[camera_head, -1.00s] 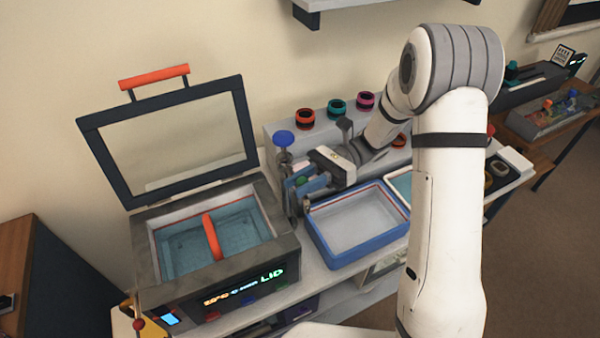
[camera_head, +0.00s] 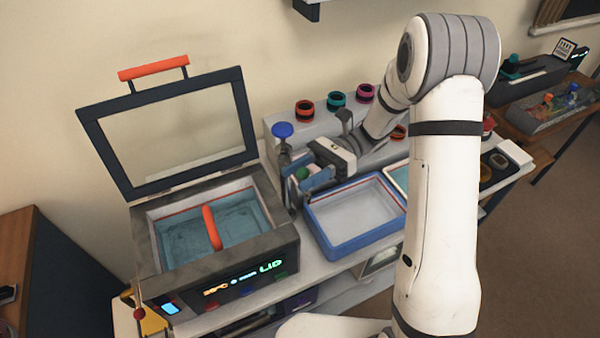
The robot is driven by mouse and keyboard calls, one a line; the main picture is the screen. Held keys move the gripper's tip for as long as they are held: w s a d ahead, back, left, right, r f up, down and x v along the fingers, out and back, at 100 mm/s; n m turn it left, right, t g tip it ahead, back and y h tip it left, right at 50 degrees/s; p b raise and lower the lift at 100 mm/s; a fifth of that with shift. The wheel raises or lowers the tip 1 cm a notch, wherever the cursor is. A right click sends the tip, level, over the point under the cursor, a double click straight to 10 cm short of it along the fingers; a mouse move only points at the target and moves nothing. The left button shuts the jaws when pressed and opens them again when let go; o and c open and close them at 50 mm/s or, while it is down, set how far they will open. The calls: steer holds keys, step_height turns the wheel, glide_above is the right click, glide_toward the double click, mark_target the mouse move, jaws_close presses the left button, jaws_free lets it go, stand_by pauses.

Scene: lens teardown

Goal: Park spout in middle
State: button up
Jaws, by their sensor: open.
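A tap-like post with a blue knob (camera_head: 283,131) stands between the open-lidded tank and the blue tray. A small green knob (camera_head: 302,173) shows low beside this post, at my gripper's fingers. I cannot make out the spout itself clearly; it is either behind my gripper or too small to tell. My gripper (camera_head: 308,184) is open, at the back left corner of the blue tray, with its fingers around or just beside the green knob; I cannot tell whether they touch it. An orange bar (camera_head: 212,228) crosses the middle of the tank.
The tank (camera_head: 150,262) has its framed lid (camera_head: 165,140) raised. The blue tray (camera_head: 352,248) looks empty. Coloured rings, one red (camera_head: 304,112) and one teal (camera_head: 337,101), sit on the grey ledge behind. My arm hides much of the bench's right side.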

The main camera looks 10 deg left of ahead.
steer(key=shift+w, duration=0.1)
steer(key=b+v, duration=0.2)
steer(key=v, duration=0.5)
steer(key=shift+w+d, duration=0.2)
steer(key=shift+d, duration=0.1)
